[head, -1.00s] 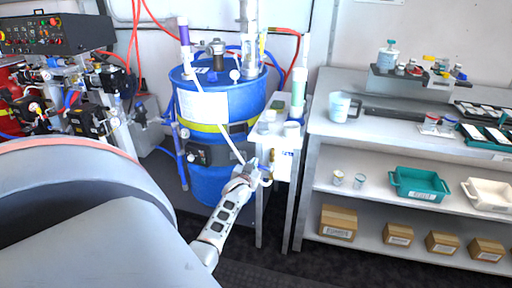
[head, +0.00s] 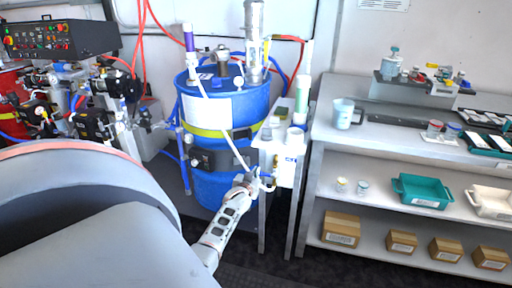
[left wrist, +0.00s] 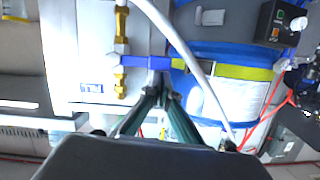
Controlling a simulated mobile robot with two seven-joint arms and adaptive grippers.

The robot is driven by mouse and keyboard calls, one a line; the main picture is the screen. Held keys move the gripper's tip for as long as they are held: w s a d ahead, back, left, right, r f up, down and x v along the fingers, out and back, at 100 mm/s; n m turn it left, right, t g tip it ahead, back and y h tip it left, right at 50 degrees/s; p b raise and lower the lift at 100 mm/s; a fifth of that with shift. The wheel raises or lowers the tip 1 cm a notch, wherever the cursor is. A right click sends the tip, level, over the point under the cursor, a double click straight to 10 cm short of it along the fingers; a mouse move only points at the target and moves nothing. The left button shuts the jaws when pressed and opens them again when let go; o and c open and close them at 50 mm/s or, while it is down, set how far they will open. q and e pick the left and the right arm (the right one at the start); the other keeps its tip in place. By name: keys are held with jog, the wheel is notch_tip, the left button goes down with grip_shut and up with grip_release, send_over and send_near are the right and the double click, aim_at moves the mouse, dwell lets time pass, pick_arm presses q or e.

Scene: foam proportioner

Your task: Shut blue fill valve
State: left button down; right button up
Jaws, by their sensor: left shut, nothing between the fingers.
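The blue fill valve lever (left wrist: 145,61) points sideways from a brass valve body (left wrist: 121,50) in the left wrist view. The brass fitting runs along a white panel, which has a label with blue print. My left gripper (left wrist: 160,82) is shut and empty, its fingertips close to the lever's far end. Whether they touch it I cannot tell. In the head view my left gripper (head: 250,181) is beside the narrow stand in front of the blue drum (head: 215,192). The valve is too small there to make out clearly. My right gripper is not in view.
A white hose (left wrist: 180,40) curves close past the fingers in the left wrist view. The narrow stand (head: 262,225) is right of the drum, beside a grey shelf bench (head: 400,150). Pumps and hoses (head: 95,115) crowd the left.

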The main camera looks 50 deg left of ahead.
pick_arm(q)
jog(key=s+d+r+p, duration=0.5)
jog(key=s+r, duration=0.1)
jog(key=s, duration=0.2)
jog(key=shift+s+r, duration=0.15)
jog(key=shift+r, duration=0.05)
dwell(0.3)
